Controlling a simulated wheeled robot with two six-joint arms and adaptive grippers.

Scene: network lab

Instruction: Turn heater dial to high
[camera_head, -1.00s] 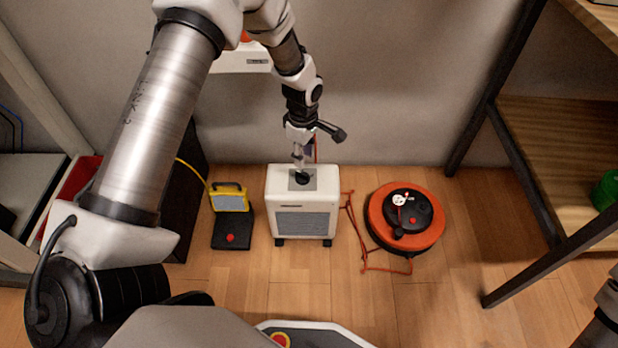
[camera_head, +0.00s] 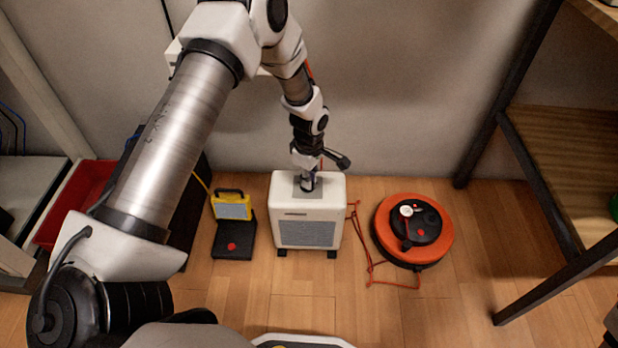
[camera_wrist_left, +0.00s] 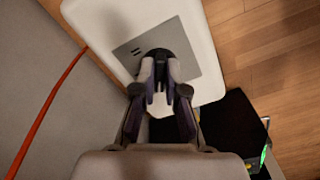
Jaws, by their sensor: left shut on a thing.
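The white heater (camera_head: 308,207) stands on the wood floor near the wall, with a grille on its front and a grey panel on its top. My left gripper (camera_head: 308,183) reaches down onto that panel from above. In the left wrist view the black dial (camera_wrist_left: 160,55) sits on the grey panel (camera_wrist_left: 185,72) of the heater (camera_wrist_left: 110,22). There the fingers of my left gripper (camera_wrist_left: 161,85) are closed on the dial, which is partly hidden between the fingertips. I cannot read the dial's setting. My right gripper does not show.
An orange cable reel (camera_head: 413,225) lies right of the heater, its red cord running beside it. A yellow work light (camera_head: 231,206) and a black box with a red button (camera_head: 232,245) are to the left. A wooden shelf (camera_head: 570,155) stands at the right.

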